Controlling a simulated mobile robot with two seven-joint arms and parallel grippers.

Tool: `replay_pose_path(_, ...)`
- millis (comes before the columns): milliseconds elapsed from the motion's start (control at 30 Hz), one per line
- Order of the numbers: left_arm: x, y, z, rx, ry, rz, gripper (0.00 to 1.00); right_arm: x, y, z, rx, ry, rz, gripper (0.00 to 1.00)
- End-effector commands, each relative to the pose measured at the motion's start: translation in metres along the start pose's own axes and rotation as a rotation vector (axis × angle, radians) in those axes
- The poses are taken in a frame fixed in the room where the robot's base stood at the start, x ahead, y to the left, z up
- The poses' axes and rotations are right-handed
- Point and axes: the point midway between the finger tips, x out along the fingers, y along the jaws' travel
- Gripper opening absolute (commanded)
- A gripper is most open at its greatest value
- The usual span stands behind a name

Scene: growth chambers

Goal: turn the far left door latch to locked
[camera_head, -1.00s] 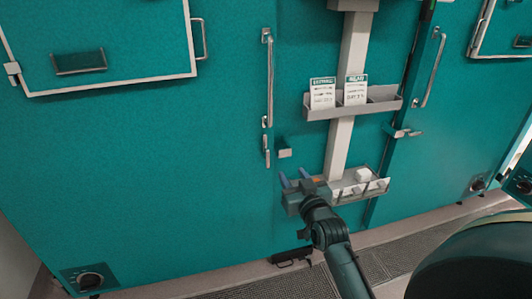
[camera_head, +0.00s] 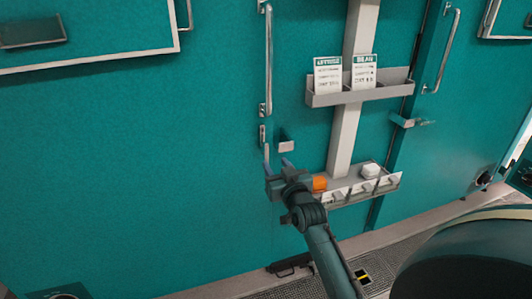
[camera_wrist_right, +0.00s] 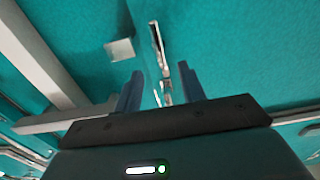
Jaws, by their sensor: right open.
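The left door's latch (camera_head: 262,136) is a small silver lever below the long door handle. It stands upright, in line with the handle, and its lower end is partly hidden by a finger. A small grey block (camera_head: 286,146) sits on the wall just right of it. My right gripper (camera_head: 277,158) is open, with its two blue fingers pointing up at the latch's lower end. In the right wrist view, the silver latch lever (camera_wrist_right: 157,42) shows between and beyond the open fingers (camera_wrist_right: 159,76), with nothing held. I cannot tell whether a finger touches it. My left gripper is not in view.
The long handle (camera_head: 269,60) rises above the latch. A grey post (camera_head: 343,140) carries an upper tray (camera_head: 355,95) with two cards and a lower tray (camera_head: 350,194) beside my gripper. Another door's handle (camera_head: 441,50) is at right.

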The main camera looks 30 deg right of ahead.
Motion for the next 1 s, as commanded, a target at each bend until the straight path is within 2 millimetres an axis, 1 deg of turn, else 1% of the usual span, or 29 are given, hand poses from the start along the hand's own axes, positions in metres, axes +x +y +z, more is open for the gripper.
replay_pose_path(33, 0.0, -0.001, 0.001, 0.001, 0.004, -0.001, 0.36, 0.013, 0.0, 0.0, 0.001, 0.002, 0.0, 0.4)
replay_pose_path(200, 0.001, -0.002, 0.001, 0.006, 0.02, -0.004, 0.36, 0.049, 0.0, 0.0, 0.002, 0.003, -0.001, 0.4)
replay_pose_path(300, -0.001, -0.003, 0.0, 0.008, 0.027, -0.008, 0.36, 0.066, 0.0, 0.0, 0.001, 0.001, 0.0, 0.4)
replay_pose_path(400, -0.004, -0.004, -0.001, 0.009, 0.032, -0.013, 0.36, 0.078, 0.0, 0.001, 0.0, 0.0, 0.0, 0.4)
replay_pose_path(600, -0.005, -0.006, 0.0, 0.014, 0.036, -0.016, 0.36, 0.089, 0.0, 0.0, 0.001, 0.001, 0.0, 0.4)
replay_pose_path(867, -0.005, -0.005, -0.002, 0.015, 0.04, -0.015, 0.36, 0.09, 0.0, 0.0, 0.001, 0.0, 0.0, 0.4)
replay_pose_path(1000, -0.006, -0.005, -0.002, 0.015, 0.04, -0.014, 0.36, 0.09, 0.0, 0.0, 0.001, 0.0, 0.0, 0.31)
